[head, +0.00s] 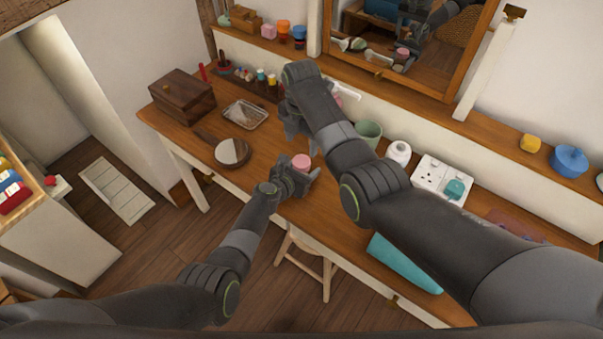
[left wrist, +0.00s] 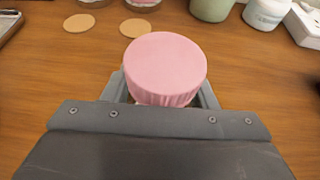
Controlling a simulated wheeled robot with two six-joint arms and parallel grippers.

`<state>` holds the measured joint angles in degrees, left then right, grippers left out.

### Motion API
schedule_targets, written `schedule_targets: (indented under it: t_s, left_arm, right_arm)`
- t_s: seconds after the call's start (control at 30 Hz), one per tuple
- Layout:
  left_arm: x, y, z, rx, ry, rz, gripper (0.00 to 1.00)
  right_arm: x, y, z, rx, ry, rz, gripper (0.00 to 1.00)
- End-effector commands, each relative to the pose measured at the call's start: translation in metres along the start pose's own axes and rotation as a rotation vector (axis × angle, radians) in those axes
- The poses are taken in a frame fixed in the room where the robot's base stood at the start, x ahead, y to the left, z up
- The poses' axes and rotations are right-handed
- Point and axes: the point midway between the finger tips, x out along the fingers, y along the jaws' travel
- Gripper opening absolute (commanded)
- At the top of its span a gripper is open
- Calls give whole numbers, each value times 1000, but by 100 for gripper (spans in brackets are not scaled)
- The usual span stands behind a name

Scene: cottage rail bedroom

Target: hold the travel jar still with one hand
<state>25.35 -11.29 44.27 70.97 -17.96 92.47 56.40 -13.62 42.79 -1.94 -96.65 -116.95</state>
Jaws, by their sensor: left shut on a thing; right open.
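The travel jar (head: 301,161) has a round pink lid and stands near the front edge of the wooden dressing table. Its pink lid (left wrist: 165,68) fills the middle of the left wrist view; its lower body is hidden. My left gripper (head: 297,176) is shut on the jar, one finger on each side; the fingers (left wrist: 164,95) also show in the left wrist view. My right gripper (head: 297,132) is open, behind the jar in the head view and apart from it. Its arm hides part of the table.
A hand mirror (head: 230,152), a glass tray (head: 245,114) and a wooden box (head: 182,97) are to the left on the table (head: 262,186). A green cup (head: 368,132), a white jar (head: 399,151) and a socket plate (head: 432,175) stand right. Two tan discs (left wrist: 79,23) lie behind the jar.

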Motion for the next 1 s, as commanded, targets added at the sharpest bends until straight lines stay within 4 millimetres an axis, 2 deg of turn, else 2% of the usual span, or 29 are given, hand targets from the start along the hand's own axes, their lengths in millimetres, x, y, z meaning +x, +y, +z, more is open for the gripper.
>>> schedule_targets:
  t_s: [0.17, 0.53, 1.0]
  left_arm:
    - [0, 0, 0, 0, 0, 0, 0]
    - [0, 0, 0, 0, 0, 0, 0]
    - [0, 0, 0, 0, 0, 0, 0]
  right_arm:
    - [-9, 0, 0, -74, 0, 0, 63]
    - [-6, 0, 0, -76, 1, -2, 63]
    - [53, -1, 0, -75, 1, -3, 63]
